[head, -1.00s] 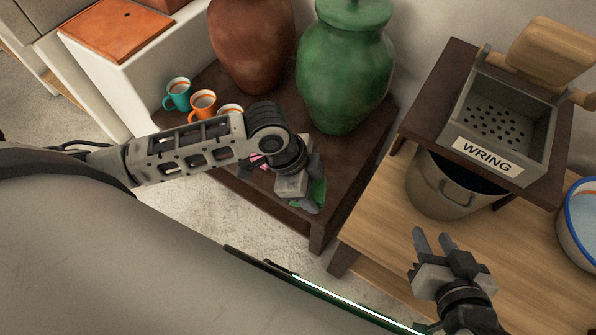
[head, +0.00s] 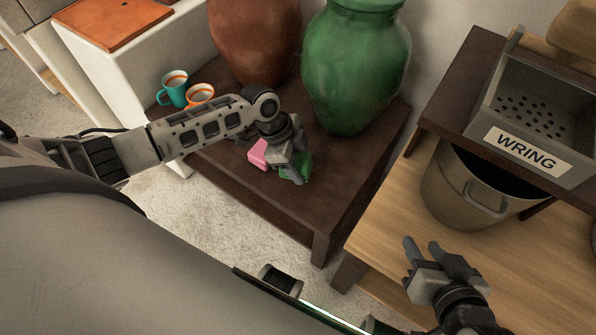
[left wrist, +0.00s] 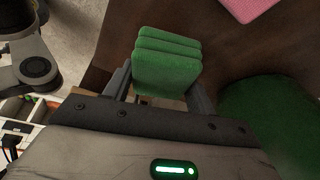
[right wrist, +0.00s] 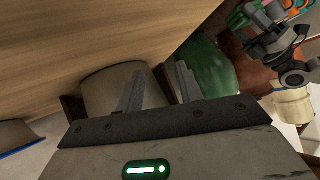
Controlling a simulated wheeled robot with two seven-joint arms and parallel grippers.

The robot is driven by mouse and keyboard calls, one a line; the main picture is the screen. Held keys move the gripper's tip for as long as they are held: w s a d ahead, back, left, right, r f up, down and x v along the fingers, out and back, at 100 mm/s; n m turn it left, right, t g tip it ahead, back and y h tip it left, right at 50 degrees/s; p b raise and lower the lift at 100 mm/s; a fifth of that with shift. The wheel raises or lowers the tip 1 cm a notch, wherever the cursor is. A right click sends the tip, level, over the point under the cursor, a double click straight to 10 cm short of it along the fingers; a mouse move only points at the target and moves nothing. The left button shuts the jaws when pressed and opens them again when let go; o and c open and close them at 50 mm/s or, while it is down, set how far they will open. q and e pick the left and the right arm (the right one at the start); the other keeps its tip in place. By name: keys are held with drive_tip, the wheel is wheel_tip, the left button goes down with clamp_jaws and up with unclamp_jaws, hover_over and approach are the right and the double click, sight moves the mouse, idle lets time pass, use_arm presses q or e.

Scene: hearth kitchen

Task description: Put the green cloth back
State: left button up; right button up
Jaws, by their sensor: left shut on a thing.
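The green cloth (left wrist: 167,62), a folded stack of layers, is between the fingers of my left gripper (left wrist: 160,85). In the head view, my left gripper (head: 291,172) is shut on the cloth (head: 301,166) over the dark low table (head: 330,190). I cannot tell whether the cloth touches the table top. A pink cloth (head: 259,153) lies on the table just left of the gripper; it also shows in the left wrist view (left wrist: 248,8). My right gripper (head: 421,250) is open and empty over the light wooden table.
A green jar (head: 355,70) and a brown jar (head: 255,40) stand at the back of the dark table. Teal (head: 173,92) and orange (head: 200,95) mugs stand at its left. A metal bucket (head: 465,195) stands below the WRING box (head: 527,147).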

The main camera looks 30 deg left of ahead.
sight(298, 169)
use_arm(q)
drive_tip(key=shift+w+a+f, duration=0.25)
drive_tip(key=shift+w+f, duration=0.05)
drive_tip(key=shift+f, duration=0.25)
wheel_tip(298, 169, down, 2)
drive_tip(key=shift+f+b, duration=0.25)
drive_tip(key=shift+b, duration=0.45)
use_arm(e)
drive_tip(key=shift+w+a+r+t, duration=0.2)
drive_tip(key=shift+r+t, duration=0.05)
drive_tip(key=shift+t, duration=0.05)
use_arm(q)
drive_tip(key=shift+f, duration=0.25)
use_arm(e)
drive_tip(key=shift+r+y, duration=0.2)
drive_tip(key=shift+y, duration=0.1)
use_arm(q)
drive_tip(key=shift+r, duration=0.1)
use_arm(e)
drive_tip(key=shift+r, duration=0.15)
use_arm(q)
drive_tip(key=shift+f, duration=0.2)
use_arm(e)
drive_tip(key=shift+s, duration=0.1)
use_arm(q)
drive_tip(key=o, duration=0.9)
drive_tip(key=shift+r, duration=0.15)
use_arm(e)
drive_tip(key=shift+r, duration=0.1)
